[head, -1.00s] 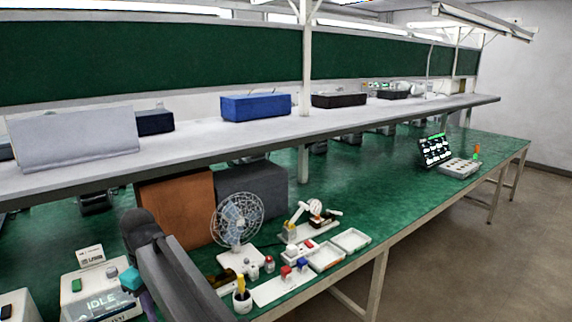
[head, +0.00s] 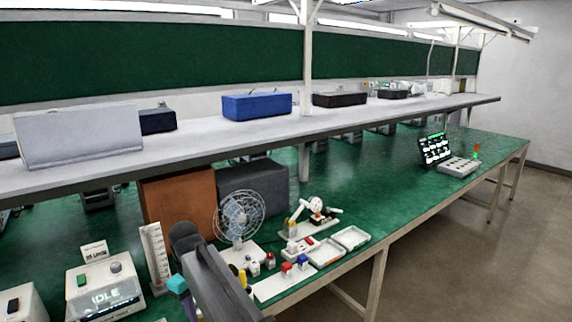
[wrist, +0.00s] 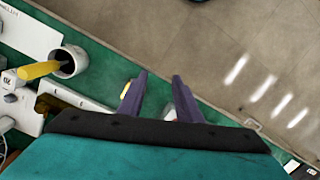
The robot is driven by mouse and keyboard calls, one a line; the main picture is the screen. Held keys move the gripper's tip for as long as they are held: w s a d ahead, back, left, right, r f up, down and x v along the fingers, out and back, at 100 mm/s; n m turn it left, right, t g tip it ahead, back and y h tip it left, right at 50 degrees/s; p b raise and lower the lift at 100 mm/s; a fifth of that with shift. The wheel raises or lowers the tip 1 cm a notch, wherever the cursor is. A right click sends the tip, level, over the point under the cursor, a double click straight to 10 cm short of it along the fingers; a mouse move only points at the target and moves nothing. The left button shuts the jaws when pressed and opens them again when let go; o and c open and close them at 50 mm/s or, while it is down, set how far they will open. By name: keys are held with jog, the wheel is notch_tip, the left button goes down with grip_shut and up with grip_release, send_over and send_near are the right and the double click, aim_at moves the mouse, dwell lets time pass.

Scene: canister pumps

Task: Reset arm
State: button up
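My gripper (wrist: 160,97) shows in the wrist view with its two purple fingers apart and nothing held between them. The fingers point toward the green bench edge, with the floor beyond. A small pale and reddish thing lies behind the right finger and is mostly hidden. In the head view my dark grey arm reaches in from the bottom, and the gripper's teal body shows just left of it; the fingertips cannot be made out there.
A white cup (wrist: 70,62) with a yellow-handled tool stands near the gripper. A white device reading IDLE (head: 105,297) and an upright white scale (head: 155,255) stand left of my arm. A fan (head: 240,220) and trays (head: 351,238) are to the right.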

jog(key=s+d+f+m+g, duration=0.2)
jog(key=s+d+f, duration=0.1)
jog(key=d+f, duration=1)
jog(key=s+d+f+m+g, duration=0.2)
jog(key=d+f, duration=1)
jog(key=s+d+f+m, duration=0.2)
jog(key=s+d+f, duration=0.3)
jog(key=s, duration=0.3)
jog(key=s+d+f+m, duration=0.3)
jog(key=s+d+f, duration=0.2)
jog(key=s+f, duration=0.2)
jog(key=s+d+f+m, duration=0.2)
jog(key=s+d+f, duration=0.4)
jog(key=s, duration=0.5)
jog(key=shift+s+m+g+y, duration=0.15)
jog(key=shift+m+g+y, duration=0.25)
